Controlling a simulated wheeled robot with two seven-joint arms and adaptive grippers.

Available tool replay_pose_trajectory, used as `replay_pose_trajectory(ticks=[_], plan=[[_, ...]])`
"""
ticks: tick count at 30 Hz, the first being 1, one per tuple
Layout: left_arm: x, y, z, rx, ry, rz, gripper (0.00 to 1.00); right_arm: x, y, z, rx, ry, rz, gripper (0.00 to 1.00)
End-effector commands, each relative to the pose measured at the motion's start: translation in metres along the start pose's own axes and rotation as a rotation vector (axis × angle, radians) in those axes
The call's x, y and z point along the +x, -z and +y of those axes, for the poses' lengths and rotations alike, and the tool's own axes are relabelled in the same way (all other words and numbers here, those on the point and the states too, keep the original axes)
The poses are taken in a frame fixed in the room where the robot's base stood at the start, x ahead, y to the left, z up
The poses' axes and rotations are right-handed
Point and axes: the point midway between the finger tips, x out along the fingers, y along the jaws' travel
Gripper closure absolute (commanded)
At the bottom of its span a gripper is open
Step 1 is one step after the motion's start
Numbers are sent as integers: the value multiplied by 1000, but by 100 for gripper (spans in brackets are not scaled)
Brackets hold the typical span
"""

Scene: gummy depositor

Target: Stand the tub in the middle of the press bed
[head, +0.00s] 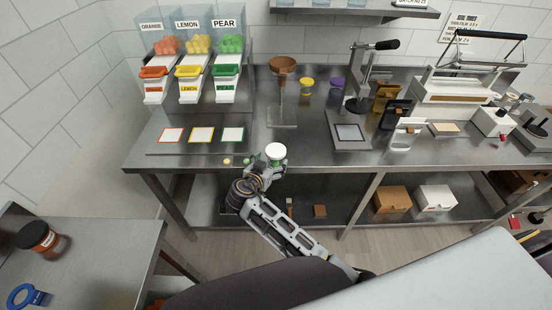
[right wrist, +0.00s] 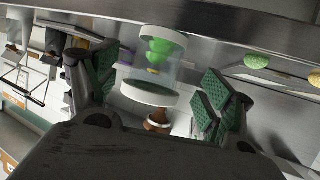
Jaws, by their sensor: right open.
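The tub (head: 275,151) has a white lid and stands near the front edge of the steel counter. In the right wrist view the tub (right wrist: 149,93) is a clear cylinder with white ends and green gummies inside. My right gripper (head: 268,168) is at the tub, partly hiding its lower part. In the right wrist view the gripper (right wrist: 155,88) is open, with a green-padded finger on each side of the tub and gaps showing. The press (head: 360,80) stands on the counter to the right; its bed (head: 349,132) has a pale square plate and is empty. My left gripper is not in view.
Loose gummies (head: 227,161) lie on the counter left of the tub. A brown funnel on a stand (head: 283,66) is behind it. Dark and amber holders (head: 396,114) stand right of the press bed. Bare counter lies between tub and press.

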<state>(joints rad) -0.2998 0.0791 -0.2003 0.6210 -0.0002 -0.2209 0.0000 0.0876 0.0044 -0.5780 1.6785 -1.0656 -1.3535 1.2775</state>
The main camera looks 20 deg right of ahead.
Motion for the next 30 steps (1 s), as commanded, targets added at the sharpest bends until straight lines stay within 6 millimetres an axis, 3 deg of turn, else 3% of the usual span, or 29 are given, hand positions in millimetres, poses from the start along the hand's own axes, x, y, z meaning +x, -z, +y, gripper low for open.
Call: replay_pose_trajectory(ticks=[16,30], plan=[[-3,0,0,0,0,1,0,7,0,0,1,1,0,18],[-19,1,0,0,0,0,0,48,-4,4,-1,0,1,18]])
